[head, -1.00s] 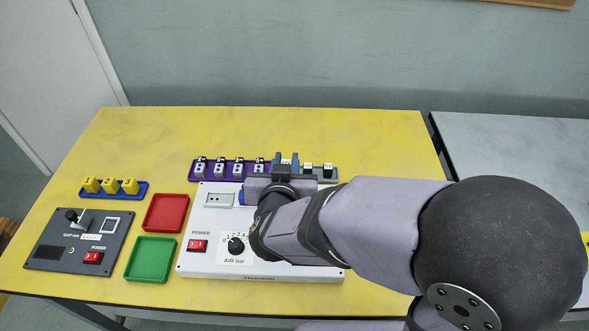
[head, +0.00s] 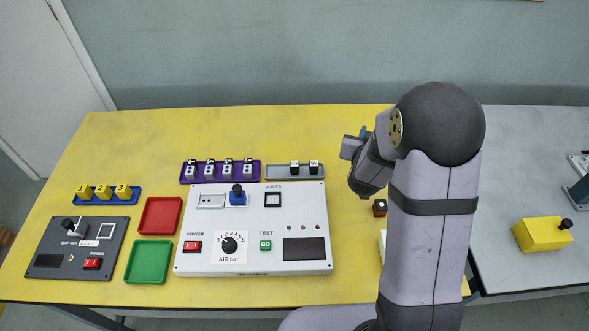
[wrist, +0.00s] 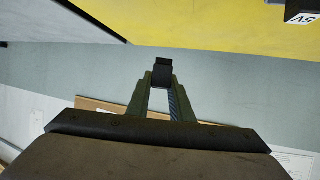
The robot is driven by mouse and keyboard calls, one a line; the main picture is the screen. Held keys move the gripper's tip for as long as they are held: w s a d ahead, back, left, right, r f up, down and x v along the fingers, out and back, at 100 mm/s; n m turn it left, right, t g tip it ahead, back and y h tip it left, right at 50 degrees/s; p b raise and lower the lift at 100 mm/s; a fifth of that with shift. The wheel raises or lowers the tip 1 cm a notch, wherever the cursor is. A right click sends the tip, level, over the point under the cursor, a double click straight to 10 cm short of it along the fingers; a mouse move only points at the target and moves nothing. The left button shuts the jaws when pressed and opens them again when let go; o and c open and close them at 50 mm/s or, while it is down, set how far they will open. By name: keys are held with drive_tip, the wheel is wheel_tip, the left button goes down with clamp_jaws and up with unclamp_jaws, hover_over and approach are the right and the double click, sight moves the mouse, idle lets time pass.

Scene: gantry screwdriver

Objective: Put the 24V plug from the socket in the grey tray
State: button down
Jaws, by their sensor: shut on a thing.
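The grey tray (head: 276,173) lies at the back of the yellow table and holds two dark plugs (head: 294,168) with white labels, too small to read; its left end is bare. My gripper (head: 362,133) is raised to the right of the tray, apart from it. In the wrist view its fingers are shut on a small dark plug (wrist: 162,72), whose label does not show. A plug marked 5V (wrist: 300,12) shows at the top right of the wrist view. The white panel (head: 255,260) has a grey socket (head: 210,201) and a blue part with a black knob (head: 237,197).
A purple tray (head: 220,178) with several plugs stands left of the grey tray. Red (head: 160,215) and green (head: 148,260) trays, a dark panel (head: 55,262) and a blue tray (head: 104,197) lie further left. A small dark block (head: 380,207) sits near my arm.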

drive_tip(key=w+a+r+n+y, duration=0.2)
drive_tip(key=w+a+n+y, duration=0.25)
drive_tip(key=w, duration=0.25)
drive_tip(key=n+g+y, duration=0.8)
drive_tip(key=n+y, duration=0.4)
drive_tip(key=n, duration=0.1)
hover_over(274, 173)
drive_tip(key=shift+f+p, duration=0.3)
drive_tip(key=shift+f, duration=0.25)
drive_tip(key=shift+m, duration=0.25)
drive_tip(key=shift+t, duration=0.3)
drive_tip(key=shift+f, duration=5.05)
drive_tip(key=shift+f, duration=0.25)
drive_tip(key=c, duration=1.6)
unclamp_jaws()
